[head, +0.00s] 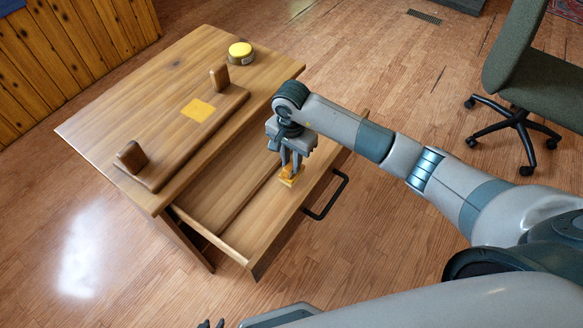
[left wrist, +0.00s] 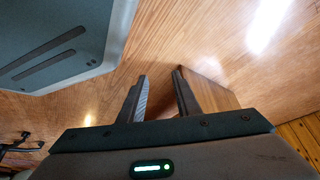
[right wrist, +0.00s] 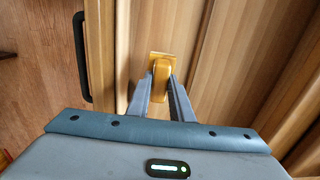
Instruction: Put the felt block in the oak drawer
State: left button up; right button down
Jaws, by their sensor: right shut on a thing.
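The oak drawer (head: 245,247) is pulled open from the wooden desk (head: 140,110). My right gripper (head: 291,170) points down into the drawer, near its front right part. It is shut on a small yellow-orange block, the felt block (right wrist: 160,78), which shows between its fingertips in the right wrist view. A flat yellow square (right wrist: 155,54) lies directly under or behind the block; I cannot tell if they touch. My left gripper (head: 210,324) barely shows at the bottom edge of the head view. In the left wrist view (left wrist: 160,85) its fingers are apart with nothing between them.
A wooden rack with two upright ends (head: 165,178) lies along the desk's front, by a yellow square (head: 198,110). The drawer has a black handle (head: 328,200). A green chair (head: 535,60) stands right. The left drawer area is empty.

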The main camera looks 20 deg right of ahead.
aim_at(291, 164)
jog(key=shift+f+p, duration=0.4)
jog(key=shift+f, duration=1.7)
jog(key=c, duration=1.6)
grip_release()
pick_arm(q)
jog(key=shift+d+r, duration=0.25)
jog(key=shift+r, duration=0.05)
